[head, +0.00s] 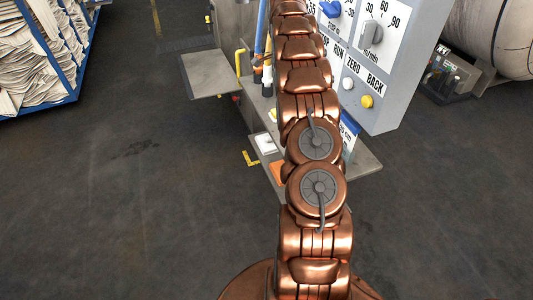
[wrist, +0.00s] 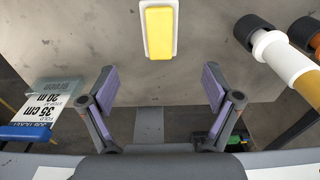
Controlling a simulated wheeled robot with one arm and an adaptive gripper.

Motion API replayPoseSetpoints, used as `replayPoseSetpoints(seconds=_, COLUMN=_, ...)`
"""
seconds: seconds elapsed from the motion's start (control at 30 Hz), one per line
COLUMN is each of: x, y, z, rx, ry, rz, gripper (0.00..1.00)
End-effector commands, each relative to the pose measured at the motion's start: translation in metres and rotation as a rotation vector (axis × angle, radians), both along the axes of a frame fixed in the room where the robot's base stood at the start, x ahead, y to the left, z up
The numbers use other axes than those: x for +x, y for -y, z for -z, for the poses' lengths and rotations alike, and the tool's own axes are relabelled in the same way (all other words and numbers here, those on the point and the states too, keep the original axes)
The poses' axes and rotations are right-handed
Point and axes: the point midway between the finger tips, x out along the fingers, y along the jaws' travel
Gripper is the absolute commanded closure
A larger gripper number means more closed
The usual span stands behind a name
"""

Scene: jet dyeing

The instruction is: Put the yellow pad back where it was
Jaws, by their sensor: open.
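The yellow pad (wrist: 159,31) lies in a shallow white-rimmed holder (wrist: 147,54) on a grey metal shelf (wrist: 220,60), at the top middle of the wrist view. My gripper (wrist: 160,84) is open and empty, its two purple-lined fingers spread wide. The pad lies beyond the fingertips, centred between them in the picture and not between the jaws. In the head view a small yellow patch (head: 272,115) shows on the shelf beside my arm, possibly the pad. My arm hides the gripper there.
Dark and white cylinders (wrist: 290,65) stand close to the right finger in the wrist view. A printed card (wrist: 42,105) is at left. In the head view, a control panel (head: 375,85) with knobs stands right of my arm. A white pad (head: 265,143) lies on a lower ledge.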

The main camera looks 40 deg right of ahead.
Motion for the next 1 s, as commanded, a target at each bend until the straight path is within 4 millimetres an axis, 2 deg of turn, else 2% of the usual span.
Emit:
replayPoseSetpoints(seconds=0.17, x=0.000, y=-0.018, z=-0.010, rx=0.002, ry=-0.010, rz=-0.052, gripper=0.11)
replayPoseSetpoints(seconds=0.27, x=-0.002, y=-0.040, z=-0.026, rx=0.002, ry=-0.017, rz=-0.125, gripper=0.11)
replayPoseSetpoints(seconds=0.5, x=-0.018, y=-0.108, z=-0.061, rx=0.009, ry=-0.040, rz=-0.345, gripper=0.11)
replayPoseSetpoints(seconds=0.77, x=-0.051, y=-0.182, z=-0.090, rx=0.030, ry=-0.066, rz=-0.585, gripper=0.11)
replayPoseSetpoints(seconds=1.0, x=-0.093, y=-0.246, z=-0.109, rx=0.048, ry=-0.082, rz=-0.810, gripper=0.11)
